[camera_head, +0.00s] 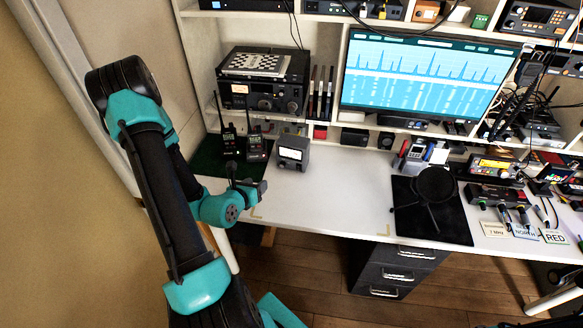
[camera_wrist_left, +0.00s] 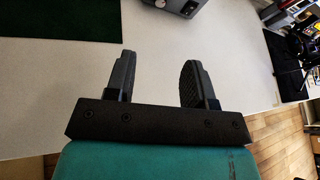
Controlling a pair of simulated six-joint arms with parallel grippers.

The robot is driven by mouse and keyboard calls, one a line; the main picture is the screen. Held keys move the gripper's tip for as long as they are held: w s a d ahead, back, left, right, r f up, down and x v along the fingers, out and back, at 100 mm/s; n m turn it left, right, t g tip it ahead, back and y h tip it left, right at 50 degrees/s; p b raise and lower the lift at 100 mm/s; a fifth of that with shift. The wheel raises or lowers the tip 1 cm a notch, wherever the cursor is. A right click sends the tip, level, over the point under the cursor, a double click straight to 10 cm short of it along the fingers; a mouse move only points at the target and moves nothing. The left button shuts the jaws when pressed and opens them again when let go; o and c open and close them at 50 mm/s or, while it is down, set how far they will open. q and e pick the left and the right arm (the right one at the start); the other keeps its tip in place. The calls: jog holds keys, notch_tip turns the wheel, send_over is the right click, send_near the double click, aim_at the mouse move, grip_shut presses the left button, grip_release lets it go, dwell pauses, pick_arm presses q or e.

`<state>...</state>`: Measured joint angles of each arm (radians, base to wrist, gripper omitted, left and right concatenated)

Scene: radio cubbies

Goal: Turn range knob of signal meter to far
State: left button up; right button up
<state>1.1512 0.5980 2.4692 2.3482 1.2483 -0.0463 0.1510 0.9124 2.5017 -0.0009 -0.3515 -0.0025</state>
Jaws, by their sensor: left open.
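A small grey box with a pale lit face, which looks like the signal meter (camera_head: 292,152), stands on the white desk in the head view. Its knob is too small to make out. The lower edge of a grey box (camera_wrist_left: 184,6), likely the same meter, shows at the top of the left wrist view, beyond the fingers. My left gripper (camera_head: 252,188) is open and empty, over the desk to the left of and nearer than the meter. Its two black fingers stand apart in the left wrist view (camera_wrist_left: 160,72). My right gripper is not seen.
Two handheld radios (camera_head: 243,143) stand on a green mat (camera_head: 209,160) left of the meter. A large radio (camera_head: 262,90) sits on the shelf behind. A monitor (camera_head: 425,78) stands at the back. A black mat (camera_head: 453,228) with a stand lies right. The desk middle (camera_head: 335,195) is clear.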

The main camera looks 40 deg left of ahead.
aim_at(282, 166)
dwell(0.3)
pick_arm(q)
jog(key=x, duration=1.7)
jog(key=shift+w+f, duration=0.1)
jog(key=shift+c, duration=0.3)
grip_shut()
jog(key=shift+d, duration=0.1)
jog(key=shift+d+m+g+y, duration=0.15)
jog(key=shift+m+g+y, duration=0.45)
jog(key=shift+m+y, duration=0.9)
jog(key=shift+m+h, duration=0.3)
